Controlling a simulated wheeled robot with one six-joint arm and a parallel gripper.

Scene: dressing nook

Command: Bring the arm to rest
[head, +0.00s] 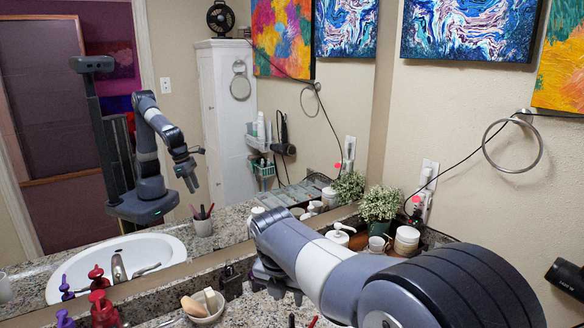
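My arm (325,270) reaches from the lower right corner toward the counter, bent, with its grey and white links filling the lower right of the head view. My gripper (280,292) is at the far end of the arm, low over the counter and partly hidden by the arm's own links. Whether its fingers are open or shut does not show clearly. The mirror (235,190) reflects my body and arm, with the wrist pointing down. No held object can be made out.
A towel ring (513,146) hangs on the right wall. A black hair dryer (566,277) is at the right edge.

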